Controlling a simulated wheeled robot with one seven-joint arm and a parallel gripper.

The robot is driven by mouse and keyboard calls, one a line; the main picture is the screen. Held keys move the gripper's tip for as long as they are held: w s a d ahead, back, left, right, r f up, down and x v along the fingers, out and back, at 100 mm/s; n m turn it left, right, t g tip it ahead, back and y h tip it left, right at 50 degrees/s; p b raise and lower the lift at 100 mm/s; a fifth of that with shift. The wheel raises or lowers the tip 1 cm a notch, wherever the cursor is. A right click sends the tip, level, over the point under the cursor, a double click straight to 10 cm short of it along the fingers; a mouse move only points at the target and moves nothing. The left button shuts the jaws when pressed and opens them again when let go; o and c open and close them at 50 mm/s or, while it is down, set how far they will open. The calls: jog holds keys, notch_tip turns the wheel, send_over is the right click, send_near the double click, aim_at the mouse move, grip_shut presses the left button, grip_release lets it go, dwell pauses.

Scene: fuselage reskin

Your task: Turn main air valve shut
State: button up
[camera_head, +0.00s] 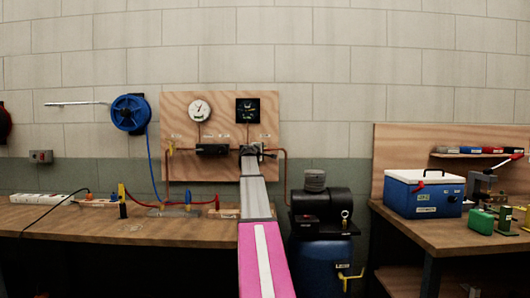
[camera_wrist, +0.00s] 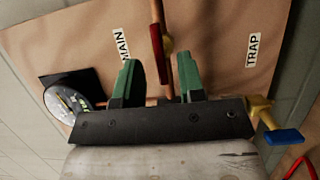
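In the wrist view, a red lever (camera_wrist: 156,43) with a brass body stands on a copper pipe (camera_wrist: 157,10), between a "MAIN" label (camera_wrist: 122,43) and a "TRAP" label (camera_wrist: 252,50). The lever runs roughly along the pipe. My gripper (camera_wrist: 158,75) has two green fingers set wide apart, with the lever between or just beyond them and gaps on both sides. I cannot tell whether either finger touches it. In the head view my gripper (camera_head: 257,150) is at the right part of the wooden panel (camera_head: 223,110) and hides the valve.
A black-framed gauge (camera_wrist: 66,103) is close left of my gripper in the wrist view. A brass valve with a blue handle (camera_wrist: 284,136) is close right. A black compressor (camera_head: 321,203) stands below right of the panel. A workbench (camera_head: 80,223) lies below left.

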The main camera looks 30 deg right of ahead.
jog(key=x, duration=0.3)
jog(key=shift+w+d, duration=0.1)
jog(key=shift+d, duration=0.1)
grip_shut()
